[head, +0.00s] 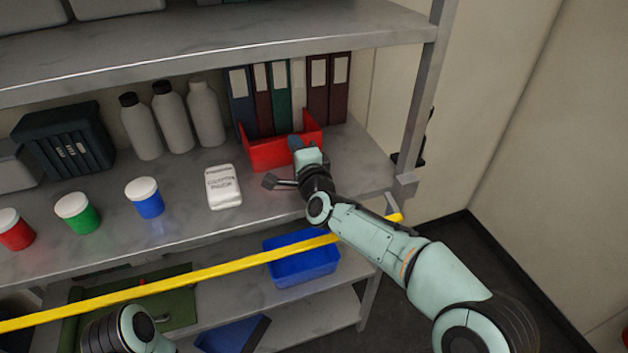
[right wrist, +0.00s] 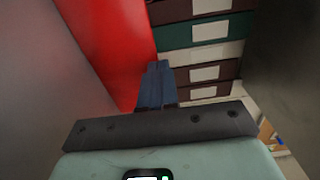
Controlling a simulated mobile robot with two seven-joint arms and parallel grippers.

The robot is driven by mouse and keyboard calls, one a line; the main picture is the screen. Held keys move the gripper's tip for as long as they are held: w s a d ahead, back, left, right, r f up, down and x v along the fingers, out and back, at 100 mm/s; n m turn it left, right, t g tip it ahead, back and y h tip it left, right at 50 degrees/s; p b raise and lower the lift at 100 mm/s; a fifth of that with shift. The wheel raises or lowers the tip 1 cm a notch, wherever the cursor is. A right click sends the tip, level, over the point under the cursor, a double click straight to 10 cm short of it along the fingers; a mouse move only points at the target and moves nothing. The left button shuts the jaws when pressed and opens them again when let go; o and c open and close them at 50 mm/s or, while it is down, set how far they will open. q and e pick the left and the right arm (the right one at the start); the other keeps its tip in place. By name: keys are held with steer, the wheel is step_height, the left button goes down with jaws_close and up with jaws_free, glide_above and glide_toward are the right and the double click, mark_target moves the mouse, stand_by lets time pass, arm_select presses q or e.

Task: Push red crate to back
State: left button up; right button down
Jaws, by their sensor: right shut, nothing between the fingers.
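The red crate (head: 266,154) stands on the middle shelf in the head view, in front of a row of binders. My right gripper (head: 296,143) is at the crate's front side, over its front wall. Its fingers are shut and empty. In the right wrist view the closed fingertips (right wrist: 156,82) are beside the red wall of the crate (right wrist: 112,38) and point toward the binders. I cannot tell whether they touch the crate. Part of my left arm shows at the lower left of the head view, but its gripper does not.
Binders (head: 282,95) stand directly behind the crate. A white packet (head: 222,187) stands to its left, with bottles (head: 173,112) and lidded jars (head: 148,197) farther left. A shelf post (head: 421,95) rises on the right. A yellow bar (head: 210,272) crosses in front, above a blue bin (head: 302,266).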

steer(key=x, duration=0.2)
steer(key=f+p+x, duration=0.1)
steer(key=x, duration=0.2)
steer(key=shift+r, duration=0.2)
steer(key=shift+s+r, duration=0.1)
steer(key=shift+s, duration=0.1)
steer(key=shift+w, duration=0.2)
arm_select(q)
steer(key=shift+w+a+r, duration=0.15)
steer(key=shift+w+r, duration=0.05)
steer(key=shift+r, duration=0.2)
steer(key=shift+f, duration=0.1)
arm_select(e)
steer(key=shift+s+d+f, duration=0.1)
steer(key=shift+s+f, duration=0.05)
steer(key=shift+f, duration=0.05)
